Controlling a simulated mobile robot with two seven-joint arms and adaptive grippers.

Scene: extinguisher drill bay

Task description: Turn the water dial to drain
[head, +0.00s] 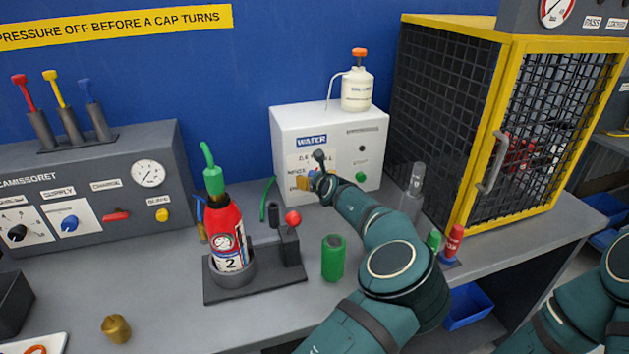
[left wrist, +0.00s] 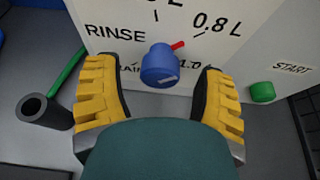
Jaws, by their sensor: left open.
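The white water box (head: 282,135) stands on the bench against the blue wall. Its blue dial (left wrist: 160,66) has a red pointer directed up and right, toward the 0.8 L mark. RINSE is printed left of the dial; a label below it, partly hidden by the dial and finger, ends in "AIN". 1.0 L shows at lower right. My left gripper (left wrist: 158,108) is open, with its yellow fingers apart on either side of the dial's lower part; I cannot tell whether they touch it. In the head view this gripper (head: 312,182) mostly hides the dial. My right gripper is out of view.
A green START button (left wrist: 262,92) is right of the dial. A white bottle (head: 357,90) stands on the box. The red extinguisher (head: 226,237) in its stand and a green cylinder (head: 333,262) are left of my arm. A yellow-framed mesh cage (head: 480,130) is at right.

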